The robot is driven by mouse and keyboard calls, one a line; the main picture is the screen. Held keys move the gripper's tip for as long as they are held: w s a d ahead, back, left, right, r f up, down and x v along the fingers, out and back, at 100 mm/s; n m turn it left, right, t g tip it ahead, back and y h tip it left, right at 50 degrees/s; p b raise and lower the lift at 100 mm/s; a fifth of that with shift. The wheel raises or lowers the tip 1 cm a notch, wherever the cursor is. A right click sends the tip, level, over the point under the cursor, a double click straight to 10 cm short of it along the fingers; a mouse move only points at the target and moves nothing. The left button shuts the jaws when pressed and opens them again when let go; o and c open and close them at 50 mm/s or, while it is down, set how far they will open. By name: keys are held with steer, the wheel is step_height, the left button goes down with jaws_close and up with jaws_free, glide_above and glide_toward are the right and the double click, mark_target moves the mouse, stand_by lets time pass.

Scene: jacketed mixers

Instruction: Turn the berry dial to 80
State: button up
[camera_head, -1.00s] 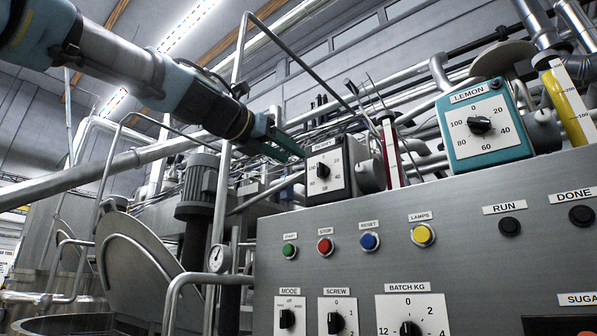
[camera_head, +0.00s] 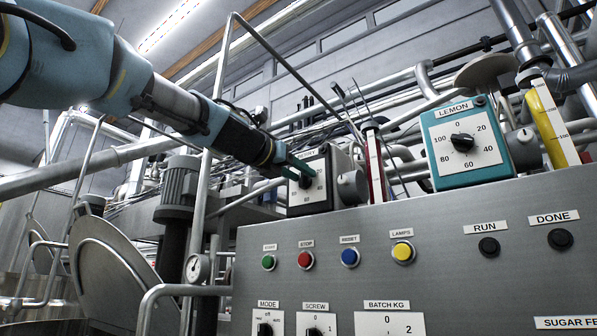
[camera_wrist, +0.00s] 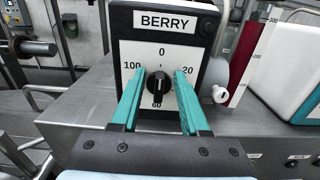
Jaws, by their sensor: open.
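The berry dial (camera_wrist: 158,86) is a black knob on a white scale plate, marked with numbers including 0, 20, 60 and 100. It sits on a dark box (camera_wrist: 206,30) labelled BERRY, which also shows in the head view (camera_head: 342,180). My gripper (camera_wrist: 166,72) is open, with one teal finger on each side of the knob. I cannot tell whether the fingers touch it. The knob stands near upright in the wrist view; its pointer mark is too small to read. In the head view my gripper (camera_head: 302,170) partly covers the dial face.
A teal LEMON dial box (camera_head: 467,142) stands to the right on the same grey cabinet (camera_head: 440,245). A red gauge (camera_head: 375,168) stands between the two boxes. Coloured buttons, including a yellow lamp button (camera_head: 402,252), line the cabinet front. Pipes and rails crowd the left and back.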

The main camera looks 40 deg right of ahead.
jaws_close()
stand_by(0.3)
stand_by(0.3)
